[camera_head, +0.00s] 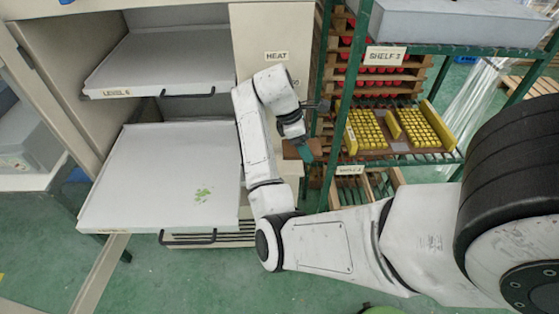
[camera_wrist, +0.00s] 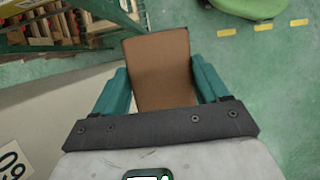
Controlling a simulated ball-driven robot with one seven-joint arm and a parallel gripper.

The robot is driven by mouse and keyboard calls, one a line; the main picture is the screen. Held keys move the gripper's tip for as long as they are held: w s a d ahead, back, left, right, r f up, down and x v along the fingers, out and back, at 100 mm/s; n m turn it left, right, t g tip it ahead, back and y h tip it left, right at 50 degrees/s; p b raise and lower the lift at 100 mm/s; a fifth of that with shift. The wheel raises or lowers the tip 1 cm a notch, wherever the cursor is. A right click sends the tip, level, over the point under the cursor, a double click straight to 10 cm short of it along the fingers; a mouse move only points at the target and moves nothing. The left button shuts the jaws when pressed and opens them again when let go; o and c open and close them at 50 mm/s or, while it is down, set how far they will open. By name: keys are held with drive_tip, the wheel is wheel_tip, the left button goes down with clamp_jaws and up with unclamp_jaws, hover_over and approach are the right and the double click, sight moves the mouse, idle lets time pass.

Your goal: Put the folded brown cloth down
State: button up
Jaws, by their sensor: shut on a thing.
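The folded brown cloth (camera_wrist: 158,62) is a flat rectangle between the two teal fingers of my gripper (camera_wrist: 162,88) in the wrist view. My gripper is shut on it, with a finger along each side. In the head view my gripper (camera_head: 304,148) hangs in front of the oven's right side, beside the shelf rack. A small brown part of the cloth (camera_head: 290,152) shows there; the rest is hidden by the fingers. The cloth is held in the air, with green floor below it in the wrist view.
The green rack (camera_head: 450,50) at right holds yellow blocks (camera_head: 368,130) and red items. A green round object (camera_wrist: 248,6) is on the floor.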

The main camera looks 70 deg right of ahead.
hover_over(286, 164)
drive_tip(key=w, duration=0.1)
drive_tip(key=f, duration=0.7)
drive_tip(key=shift+w+a, duration=0.1)
drive_tip(key=shift+a, duration=0.3)
drive_tip(key=shift+f, duration=1.6)
drive_tip(key=shift+f, duration=0.15)
drive_tip(key=o, duration=0.7)
drive_tip(key=shift+c, duration=0.2)
